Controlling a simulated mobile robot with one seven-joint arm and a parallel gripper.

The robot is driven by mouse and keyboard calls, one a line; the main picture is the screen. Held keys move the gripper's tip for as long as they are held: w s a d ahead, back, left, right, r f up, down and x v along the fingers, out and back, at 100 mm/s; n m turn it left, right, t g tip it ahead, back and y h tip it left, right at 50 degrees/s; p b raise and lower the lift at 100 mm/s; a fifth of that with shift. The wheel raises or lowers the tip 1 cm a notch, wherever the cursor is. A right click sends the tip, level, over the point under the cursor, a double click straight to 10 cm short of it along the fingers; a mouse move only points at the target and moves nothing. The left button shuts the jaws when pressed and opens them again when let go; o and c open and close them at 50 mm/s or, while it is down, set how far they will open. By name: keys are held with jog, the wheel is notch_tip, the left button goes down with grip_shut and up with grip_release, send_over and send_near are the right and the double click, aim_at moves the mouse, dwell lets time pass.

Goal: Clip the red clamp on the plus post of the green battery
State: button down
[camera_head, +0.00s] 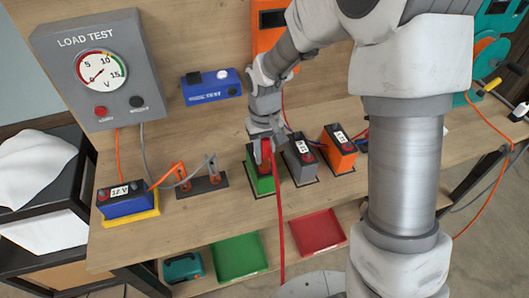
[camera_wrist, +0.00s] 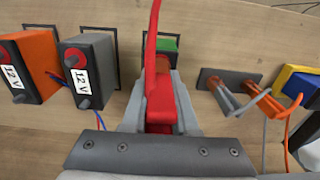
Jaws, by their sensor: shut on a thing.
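My gripper (camera_head: 266,148) is shut on the red clamp (camera_head: 266,158), held in front of and over the green battery (camera_head: 261,184). The red clamp (camera_wrist: 160,105) fills the space between my fingers in the wrist view, and its red cable (camera_head: 281,235) hangs down over the bench edge. In the wrist view only the far top part of the green battery (camera_wrist: 166,45) shows beyond the clamp. The clamp and my gripper hide the battery's posts, so I cannot tell whether the clamp touches the plus post.
A grey battery (camera_head: 300,158) and an orange battery (camera_head: 339,150) stand close on the right. A holder (camera_head: 202,185) with orange and grey clamps and a blue battery (camera_head: 126,203) are on the left. A load tester (camera_head: 95,75) and blue test box (camera_head: 211,86) are behind.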

jog(key=shift+f, duration=0.4)
jog(key=c, duration=0.6)
grip_release()
jog(key=shift+r, duration=0.1)
notch_tip(320, 180, up, 17)
jog(key=shift+r, duration=0.15)
jog(key=s+d+r+m+t, duration=0.1)
jog(key=s+d+r+t, duration=0.1)
jog(key=s+d, duration=0.4)
jog(key=s+d+r+m+t, duration=0.2)
jog(key=s+d, duration=0.4)
jog(key=s, duration=0.6)
jog(key=shift+s+d+t, duration=0.2)
jog(key=shift+s+t, duration=0.1)
jog(key=shift+t, duration=0.5)
